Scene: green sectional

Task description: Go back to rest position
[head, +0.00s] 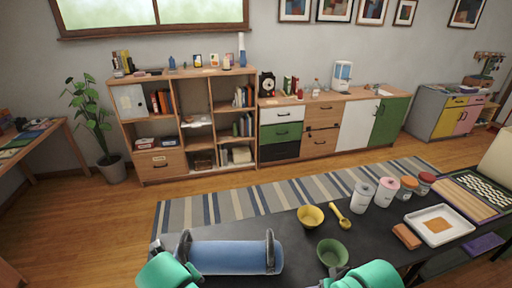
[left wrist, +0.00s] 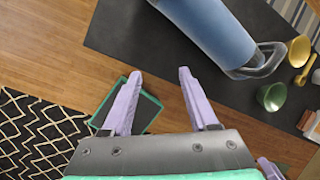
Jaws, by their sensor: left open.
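My left gripper (left wrist: 158,78) is open and empty in the left wrist view, its two lilac fingers spread above the wooden floor beside the dark table. In the head view only green parts of my arms show, at the bottom edge left and right of centre; the fingers are not seen there. My right gripper's fingers cannot be made out. A blue cylinder (head: 236,257) with dark end loops lies on the dark table (head: 290,225) between my arms. It also shows in the left wrist view (left wrist: 215,32), apart from the left fingers.
A yellow bowl (head: 311,217), a yellow scoop (head: 340,215) and a green bowl (head: 332,252) are on the table. Several jars (head: 387,192) and a white tray (head: 440,225) stand to the right. Open floor (head: 80,225) lies left of the table. Shelves (head: 185,125) line the wall.

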